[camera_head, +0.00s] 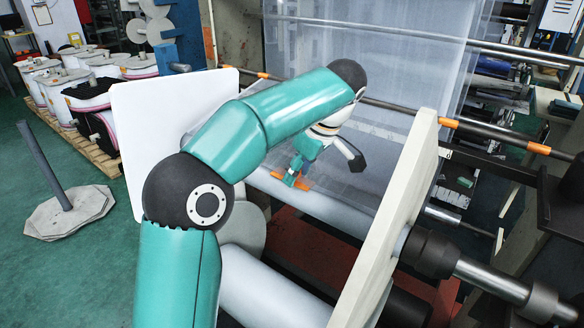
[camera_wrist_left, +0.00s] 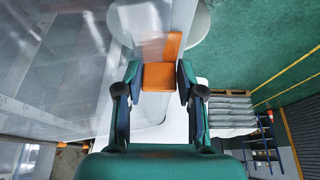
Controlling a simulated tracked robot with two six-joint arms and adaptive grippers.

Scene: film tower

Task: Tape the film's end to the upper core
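The pale upper core (camera_head: 335,213) lies behind my left arm, running down to the right toward a cream side plate. The clear film (camera_head: 350,45) hangs as a wide sheet and comes down to this core; its end cannot be made out. My left gripper (camera_head: 293,180) is at the core's surface, near its left end. In the left wrist view my left gripper (camera_wrist_left: 160,82) has its fingers close on both sides of an orange block (camera_wrist_left: 158,77). An orange tape strip (camera_wrist_left: 173,46) shows just beyond the block. My right gripper is in neither view.
A second pale roll (camera_head: 268,292) lies lower. A white panel (camera_head: 150,130) stands behind my arm. Metal bars (camera_head: 400,107) cross in front of the film.

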